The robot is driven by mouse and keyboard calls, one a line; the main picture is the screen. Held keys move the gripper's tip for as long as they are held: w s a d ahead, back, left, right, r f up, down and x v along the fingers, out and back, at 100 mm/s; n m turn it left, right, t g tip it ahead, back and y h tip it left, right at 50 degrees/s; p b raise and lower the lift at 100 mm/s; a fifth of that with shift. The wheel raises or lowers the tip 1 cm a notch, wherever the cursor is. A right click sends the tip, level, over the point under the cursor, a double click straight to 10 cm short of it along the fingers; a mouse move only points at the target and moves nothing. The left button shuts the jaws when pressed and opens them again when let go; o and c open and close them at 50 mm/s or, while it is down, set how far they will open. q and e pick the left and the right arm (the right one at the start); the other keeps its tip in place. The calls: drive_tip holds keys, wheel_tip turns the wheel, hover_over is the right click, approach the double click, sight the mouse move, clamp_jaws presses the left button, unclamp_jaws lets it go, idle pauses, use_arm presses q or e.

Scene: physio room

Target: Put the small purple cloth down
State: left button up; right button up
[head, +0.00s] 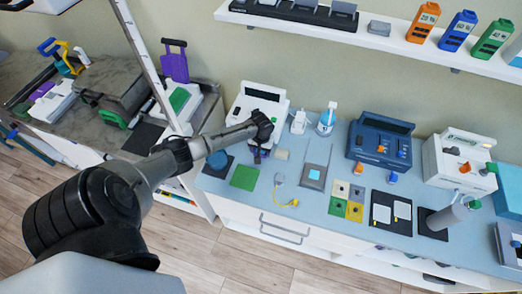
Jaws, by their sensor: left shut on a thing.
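My left arm reaches in from the left over the light blue counter (330,236). My left gripper (259,150) is at its end, in front of the white device (262,101) at the back of the counter. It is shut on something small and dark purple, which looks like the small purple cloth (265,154). The fingers hide most of the cloth, and I cannot tell whether it touches the counter. My right gripper is not in view.
A green square (244,177) and a beige block (282,154) lie near the gripper. A spray bottle (327,119) and a dark blue device (379,140) stand further right. Coloured pads (355,211) lie mid-counter. A wall shelf (330,31) hangs above.

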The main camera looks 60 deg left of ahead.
use_arm(q)
drive_tip(key=shift+f, duration=0.25)
drive_tip(key=o, duration=0.8)
drive_tip(key=shift+o, duration=0.2)
wheel_tip(320, 180, up, 12)
drive_tip(key=p, duration=0.2)
drive_tip(key=s+d+f+m, duration=0.2)
drive_tip(key=s+d, duration=0.1)
drive_tip(key=d, duration=0.3)
drive_tip(key=s+d+f+m, duration=0.2)
drive_tip(key=s+d, duration=0.2)
drive_tip(key=d, duration=0.3)
drive_tip(key=s+d+f+m+t, duration=0.1)
drive_tip(key=s+d+f+m, duration=0.1)
drive_tip(key=d, duration=0.4)
drive_tip(key=shift+s+d+m, duration=0.25)
drive_tip(key=shift+s+m, duration=0.25)
drive_tip(key=shift+s, duration=0.25)
drive_tip(key=s+d+r+m+t, duration=0.2)
drive_tip(key=s+d+r+m, duration=0.1)
drive_tip(key=s+d+r, duration=0.4)
drive_tip(key=s+d, duration=0.2)
drive_tip(key=s, duration=0.2)
drive_tip(key=shift+s+d+r+m+t, duration=0.3)
drive_tip(key=shift+s+d+r, duration=0.05)
drive_tip(key=shift+r, duration=0.05)
